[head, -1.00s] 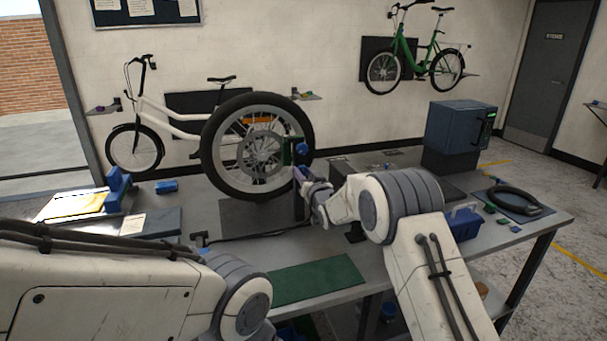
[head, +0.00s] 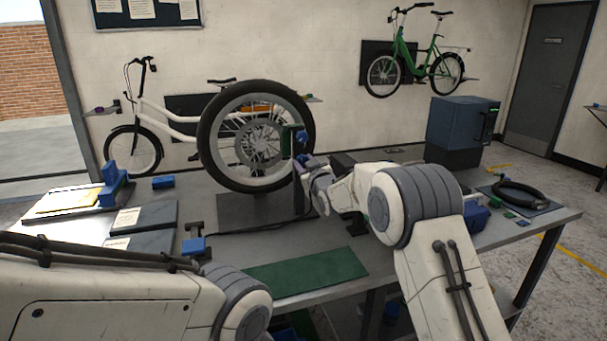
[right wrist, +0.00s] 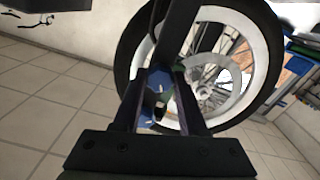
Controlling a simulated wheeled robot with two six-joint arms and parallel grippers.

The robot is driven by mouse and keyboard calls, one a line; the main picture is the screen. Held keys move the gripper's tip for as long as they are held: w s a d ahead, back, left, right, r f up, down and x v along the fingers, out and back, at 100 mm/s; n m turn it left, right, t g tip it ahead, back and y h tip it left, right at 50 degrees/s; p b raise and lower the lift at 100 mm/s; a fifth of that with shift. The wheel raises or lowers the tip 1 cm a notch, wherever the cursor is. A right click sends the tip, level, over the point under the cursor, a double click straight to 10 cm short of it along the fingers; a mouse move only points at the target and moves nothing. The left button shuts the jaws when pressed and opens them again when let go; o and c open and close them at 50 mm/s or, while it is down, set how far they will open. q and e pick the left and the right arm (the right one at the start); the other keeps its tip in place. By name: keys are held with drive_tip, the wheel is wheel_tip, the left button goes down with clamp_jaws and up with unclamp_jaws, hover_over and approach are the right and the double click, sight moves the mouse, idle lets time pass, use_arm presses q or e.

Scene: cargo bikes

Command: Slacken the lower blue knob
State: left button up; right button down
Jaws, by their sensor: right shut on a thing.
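A bicycle wheel (head: 257,137) stands upright in a dark stand on the bench. The stand has a green part (head: 287,140) and an upper blue knob (head: 301,137). My right gripper (head: 305,166) is at the stand post, just below this upper knob. In the right wrist view, its two dark fingers (right wrist: 158,85) are shut on a blue knob (right wrist: 158,78), which I take as the lower blue knob. Another bit of blue shows between the fingers, nearer the palm. My left arm shows at lower left; its gripper is out of view.
A green mat (head: 306,270) lies at the front of the bench. A small blue clamp (head: 194,246) sits left of it. A dark blue box (head: 461,122) and a black ring-shaped part (head: 521,196) stand on the right. Dark trays lie on the left.

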drive_tip(key=n+b, duration=1.1)
drive_tip(key=shift+f, duration=0.3)
drive_tip(key=n+b, duration=0.3)
drive_tip(key=shift+r, duration=0.1)
drive_tip(key=shift+r+n+b, duration=0.1)
drive_tip(key=shift+n+b, duration=0.5)
drive_tip(key=shift+n, duration=0.5)
drive_tip(key=shift+c, duration=2.3)
unclamp_jaws()
drive_tip(key=shift+a, duration=0.1)
drive_tip(key=shift+s, duration=0.15)
